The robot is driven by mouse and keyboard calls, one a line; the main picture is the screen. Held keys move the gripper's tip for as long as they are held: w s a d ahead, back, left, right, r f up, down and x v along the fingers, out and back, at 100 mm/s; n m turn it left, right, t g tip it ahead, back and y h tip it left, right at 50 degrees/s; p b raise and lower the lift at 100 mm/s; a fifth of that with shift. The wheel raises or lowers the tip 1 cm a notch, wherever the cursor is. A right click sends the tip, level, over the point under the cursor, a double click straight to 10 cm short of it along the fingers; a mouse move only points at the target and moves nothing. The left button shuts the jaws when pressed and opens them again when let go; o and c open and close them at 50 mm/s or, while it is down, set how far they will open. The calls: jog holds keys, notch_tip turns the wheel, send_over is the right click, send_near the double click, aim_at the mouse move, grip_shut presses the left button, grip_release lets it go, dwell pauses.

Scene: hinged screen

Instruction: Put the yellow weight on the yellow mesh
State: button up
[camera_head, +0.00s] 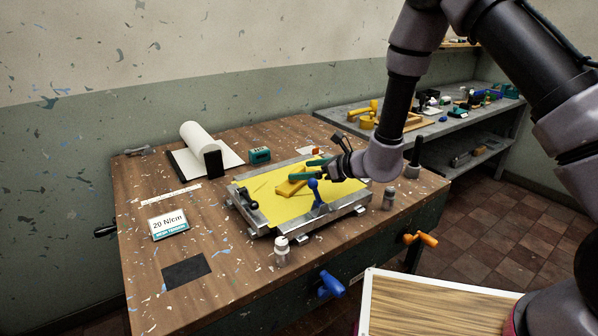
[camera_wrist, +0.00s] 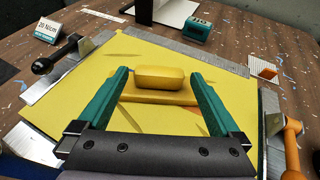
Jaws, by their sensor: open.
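The yellow weight (camera_wrist: 160,98) is a flat slab with a rounded raised grip on top. It appears to rest on the yellow mesh (camera_wrist: 85,90), which is stretched in a metal frame. The weight shows in the head view (camera_head: 290,188) near the middle of the mesh. My gripper (camera_wrist: 158,75) has two green fingers, open, one on each side of the raised grip with gaps between. It holds nothing. In the head view my gripper (camera_head: 306,169) is just above the weight, and the fingers partly cover it.
A small bottle (camera_head: 282,251), a grey jar (camera_head: 389,198), a "20 N/cm" sign (camera_head: 168,223), a teal device (camera_head: 260,155) and a paper roll (camera_head: 203,140) stand on the bench. The bench's front left is mostly clear.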

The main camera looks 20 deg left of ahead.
jog(key=v, duration=0.9)
jog(key=s+d+r+n+g, duration=0.1)
jog(key=s+d+r+n, duration=0.15)
jog(key=r, duration=0.35)
jog(key=s+d+r+n+g, duration=0.2)
jog(key=d+r+n, duration=0.15)
jog(key=r, duration=0.35)
jog(key=s+d+r+n+g, duration=0.1)
jog(key=s+d+r+n, duration=0.15)
jog(key=r, duration=0.35)
jog(key=s+d+r+n+t+h, duration=0.2)
jog(key=d+r+n+h, duration=0.1)
jog(key=d, duration=0.6)
jog(key=s+d+r+n+t+h, duration=0.2)
jog(key=s+d+r+n+h, duration=0.1)
jog(key=d, duration=0.6)
jog(key=s+d+r+n+t+h, duration=0.3)
jog(key=d+r+h, duration=0.1)
jog(key=d, duration=0.5)
jog(key=shift+r+h, duration=0.4)
jog(key=shift+r, duration=0.2)
jog(key=shift+s, duration=0.1)
